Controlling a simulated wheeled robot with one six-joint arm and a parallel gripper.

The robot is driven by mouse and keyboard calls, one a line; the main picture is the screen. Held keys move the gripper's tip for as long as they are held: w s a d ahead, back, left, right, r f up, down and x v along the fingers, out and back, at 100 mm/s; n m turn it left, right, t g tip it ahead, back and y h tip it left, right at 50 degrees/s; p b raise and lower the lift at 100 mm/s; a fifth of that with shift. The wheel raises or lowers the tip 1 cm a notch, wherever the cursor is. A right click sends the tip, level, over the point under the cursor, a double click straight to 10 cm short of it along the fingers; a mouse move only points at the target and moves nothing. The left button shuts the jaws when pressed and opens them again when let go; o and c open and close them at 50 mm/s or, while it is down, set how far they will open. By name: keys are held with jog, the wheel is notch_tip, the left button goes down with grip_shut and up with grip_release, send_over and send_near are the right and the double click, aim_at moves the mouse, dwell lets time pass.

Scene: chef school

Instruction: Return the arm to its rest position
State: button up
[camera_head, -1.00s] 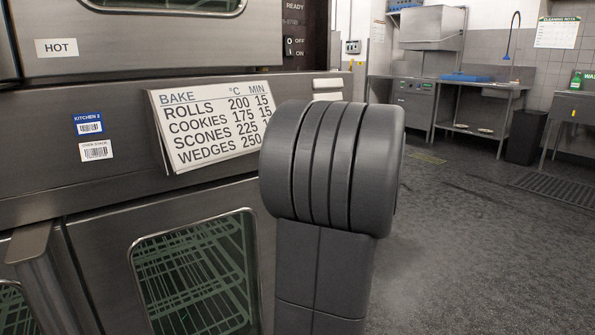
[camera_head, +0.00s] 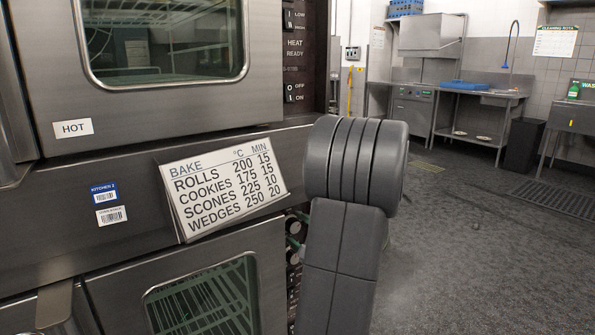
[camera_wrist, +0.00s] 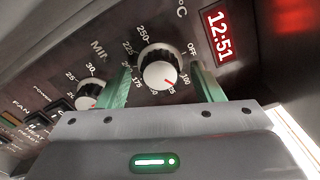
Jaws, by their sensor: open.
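My arm (camera_head: 355,165), dark grey, rises in front of the oven's right side in the head view. It covers part of the control panel (camera_head: 294,272). My gripper (camera_wrist: 160,78) shows in the wrist view with two green fingers apart, open. A white-faced temperature dial (camera_wrist: 160,72) lies between the fingers in the picture. A gap shows on both sides of it, and nothing is held. How far the fingertips are from the panel is hard to tell. The gripper is mostly hidden in the head view.
The oven (camera_head: 120,220) fills the left, with a bake chart (camera_head: 225,185) sticking out from its front. The wrist view also shows a minutes dial (camera_wrist: 90,90) and a red clock display (camera_wrist: 221,34). Open floor (camera_head: 455,250) lies right, before a sink counter (camera_head: 480,95).

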jog(key=shift+r+m+p, duration=0.25)
jog(key=shift+m+p, duration=1.15)
jog(key=shift+p, duration=1.15)
jog(key=shift+f+m+p, duration=0.1)
jog(key=shift+m+p, duration=0.5)
jog(key=shift+p, duration=0.35)
jog(key=shift+f, duration=0.1)
